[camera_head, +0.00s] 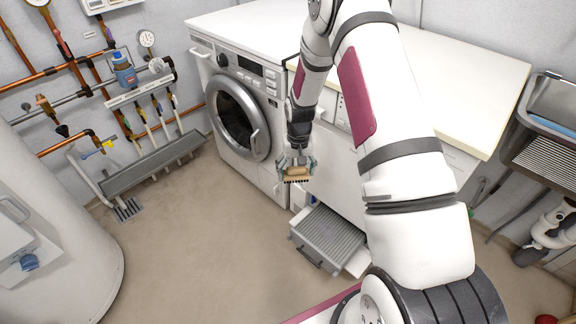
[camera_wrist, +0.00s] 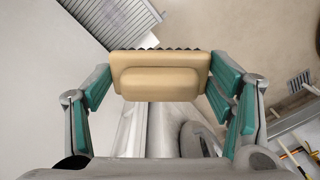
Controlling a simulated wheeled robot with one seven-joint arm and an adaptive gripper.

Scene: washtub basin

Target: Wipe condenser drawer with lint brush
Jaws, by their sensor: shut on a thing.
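My gripper (camera_head: 297,165) is shut on the lint brush (camera_head: 297,175), a tan block with dark bristles along its lower edge. In the wrist view the brush (camera_wrist: 160,75) sits between the teal finger pads of my gripper (camera_wrist: 160,90), bristles facing away from the palm. The condenser drawer (camera_head: 328,240) is a grey ribbed unit pulled out low at the foot of the white machine. The brush is above the drawer and to its upper left in the head view, apart from it. In the wrist view the drawer's ribbed top (camera_wrist: 110,18) shows at the upper left, beyond the brush.
A washing machine (camera_head: 238,115) with a round door stands left of the drawer's machine. A cream worktop (camera_head: 455,100) lies above on the right. A washboard (camera_head: 545,158) and basin are at the right edge. The floor (camera_head: 200,240) in front is clear; a white tank (camera_head: 60,230) stands at left.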

